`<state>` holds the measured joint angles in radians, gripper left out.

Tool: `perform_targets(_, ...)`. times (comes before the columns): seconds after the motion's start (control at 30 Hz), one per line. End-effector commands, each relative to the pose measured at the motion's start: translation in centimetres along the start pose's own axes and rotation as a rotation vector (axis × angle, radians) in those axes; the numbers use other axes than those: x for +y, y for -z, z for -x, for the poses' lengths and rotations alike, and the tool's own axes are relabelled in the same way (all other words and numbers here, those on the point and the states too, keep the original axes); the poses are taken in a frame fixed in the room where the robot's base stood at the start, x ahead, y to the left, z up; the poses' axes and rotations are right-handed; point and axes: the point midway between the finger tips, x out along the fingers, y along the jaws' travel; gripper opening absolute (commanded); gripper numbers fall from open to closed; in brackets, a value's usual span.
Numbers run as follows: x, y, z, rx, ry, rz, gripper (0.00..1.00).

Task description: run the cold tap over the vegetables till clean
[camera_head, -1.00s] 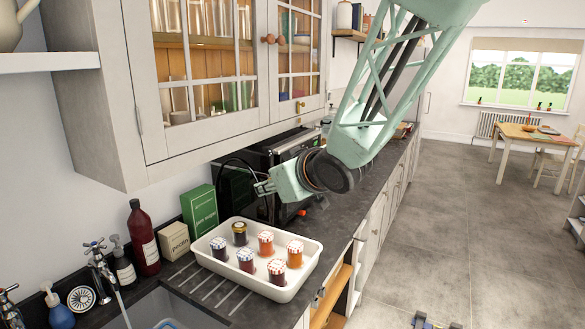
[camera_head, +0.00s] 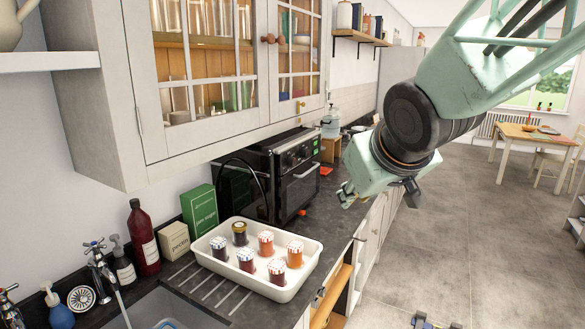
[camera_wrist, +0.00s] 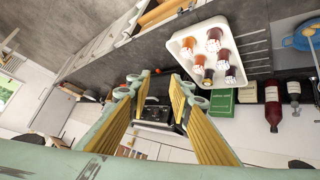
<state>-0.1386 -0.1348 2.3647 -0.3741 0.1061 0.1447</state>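A chrome tap (camera_head: 97,262) with cross handles stands at the sink (camera_head: 190,308) in the lower left. A thin pale stream, apparently water, falls from its spout. A second tap handle (camera_head: 8,292) shows at the left edge. Part of a blue container (camera_head: 168,324) shows in the sink; a blue container (camera_wrist: 303,40) also shows at the wrist view's right edge. My gripper (camera_head: 352,193) is in the air right of the counter, far from the taps. In the wrist view, the gripper (camera_wrist: 157,88) is open with nothing between its fingers.
A white tray (camera_head: 208,262) of several jam jars stands on the counter beside the sink. Behind it are a green box (camera_head: 199,209), a pectin box (camera_head: 174,241) and a red bottle (camera_head: 143,238). A black oven (camera_head: 297,185) stands beyond. A glazed cabinet (camera_head: 130,120) overhangs the counter.

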Motion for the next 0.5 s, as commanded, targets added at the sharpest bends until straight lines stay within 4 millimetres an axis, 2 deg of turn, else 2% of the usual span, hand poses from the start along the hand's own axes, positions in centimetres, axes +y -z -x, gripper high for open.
perform_targets(0.2,1.6,-4.1,4.0,-0.076,-0.034,-0.056,0.19)
perform_targets(0.5,2.4,-10.1,9.3,-0.186,-0.057,-0.134,0.19)
